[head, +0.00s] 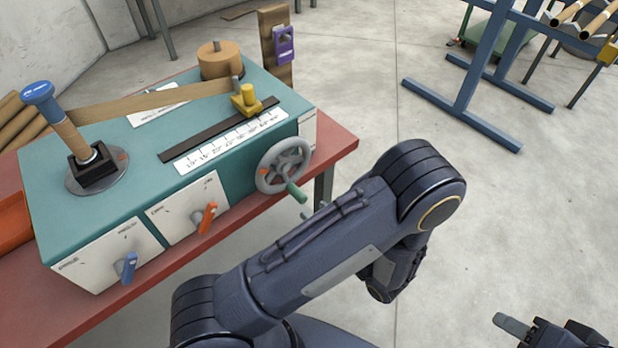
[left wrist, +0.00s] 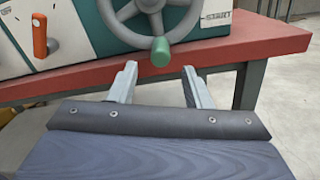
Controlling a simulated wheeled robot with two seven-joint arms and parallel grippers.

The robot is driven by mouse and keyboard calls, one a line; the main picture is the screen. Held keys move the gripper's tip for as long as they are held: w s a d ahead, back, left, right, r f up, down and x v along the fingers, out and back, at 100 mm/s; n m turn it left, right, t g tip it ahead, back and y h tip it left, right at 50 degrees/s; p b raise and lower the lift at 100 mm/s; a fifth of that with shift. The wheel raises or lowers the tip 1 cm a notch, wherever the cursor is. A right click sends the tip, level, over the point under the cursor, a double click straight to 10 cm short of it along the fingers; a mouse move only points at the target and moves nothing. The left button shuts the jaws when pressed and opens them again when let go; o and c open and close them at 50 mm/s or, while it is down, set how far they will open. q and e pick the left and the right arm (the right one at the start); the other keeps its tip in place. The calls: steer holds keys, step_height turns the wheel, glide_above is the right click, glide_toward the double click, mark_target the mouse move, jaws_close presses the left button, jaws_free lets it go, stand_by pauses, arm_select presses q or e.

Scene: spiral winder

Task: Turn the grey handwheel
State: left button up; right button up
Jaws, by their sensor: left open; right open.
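The grey handwheel (head: 284,165) is on the front face of the teal winder at its right end, with a green handle (head: 296,192) low on its rim. The left wrist view shows the handwheel's lower part (left wrist: 133,31), with the green handle (left wrist: 160,52) at the bottom. My left gripper (left wrist: 160,70) is open and empty, its fingertips just below and either side of the handle, not closed on it. In the head view my own arm hides most of this gripper (head: 314,209). My right gripper (head: 526,327) is open at the bottom right, far from the winder.
The winder stands on a red bench (head: 335,146). Its front also has an orange lever (head: 208,218) and a blue lever (head: 129,267), left of the handwheel. A blue steel frame (head: 478,72) stands at the upper right.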

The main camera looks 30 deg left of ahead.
mark_target(305, 201)
arm_select(q)
steer(key=p+x, duration=0.1)
steer(key=x, duration=0.6)
steer(key=shift+w+a, duration=0.15)
steer(key=shift+a, duration=0.2)
steer(key=shift+c, duration=0.2)
jaws_close()
